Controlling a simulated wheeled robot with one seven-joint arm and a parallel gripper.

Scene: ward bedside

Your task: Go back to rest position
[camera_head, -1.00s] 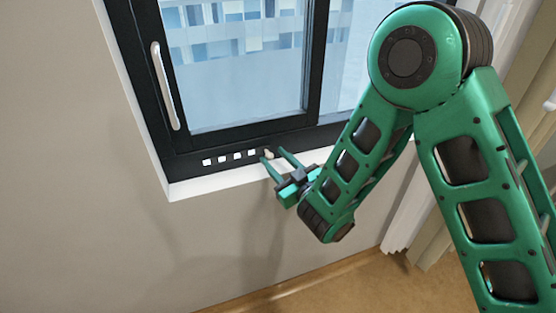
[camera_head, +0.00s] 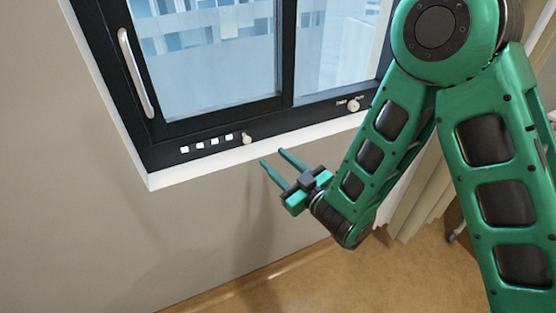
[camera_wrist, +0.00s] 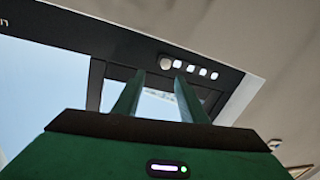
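My gripper (camera_head: 272,157) is open and empty, with its two green fingers apart, in front of the wall just below the white window sill. It stands clear of the window frame (camera_head: 215,124). In the wrist view the fingers (camera_wrist: 157,85) point toward the frame, with a gap between them. A small pale knob (camera_head: 247,138) sits on the lower frame, at the right end of a row of white squares (camera_head: 207,145). The knob also shows in the wrist view (camera_wrist: 166,63).
A second knob (camera_head: 353,104) with small lettering is further right on the frame. A white handle (camera_head: 137,72) is on the left window sash. The white sill (camera_head: 215,160) juts out below. Curtains (camera_head: 415,190) hang at the right, partly behind my arm. The wall at left is clear.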

